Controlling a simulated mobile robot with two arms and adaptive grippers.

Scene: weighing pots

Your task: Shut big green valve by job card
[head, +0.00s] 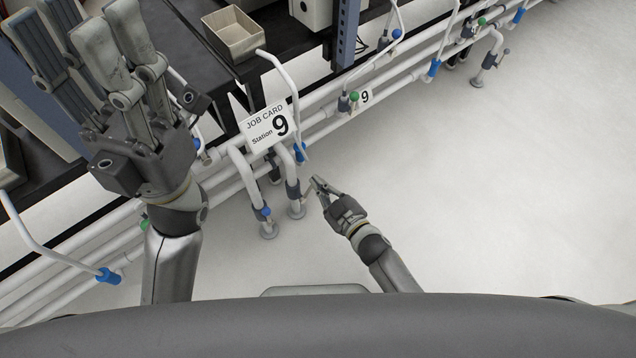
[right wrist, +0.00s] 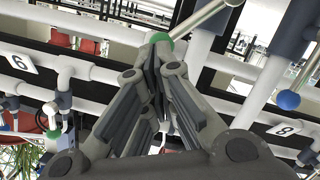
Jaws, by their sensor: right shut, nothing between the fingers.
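The job card (head: 267,128), a white plate reading "JOB CARD Station 9", stands above the pipes in the head view. A green-hubbed valve (head: 355,97) sits on the pipes beside a small "9" plate (head: 366,97). My right gripper (head: 315,181) is shut and empty, below and right of the card, in front of the pipes. My left gripper (head: 85,35) is open and empty at upper left, fingers pointing up, above the bench.
Blue-hubbed valves (head: 300,151) and (head: 109,276) with white levers sit along the pipes. Upright pipe legs (head: 294,195) stand near the right gripper. A beige bin (head: 235,35) is on the dark bench. The pale floor (head: 500,200) at right is clear.

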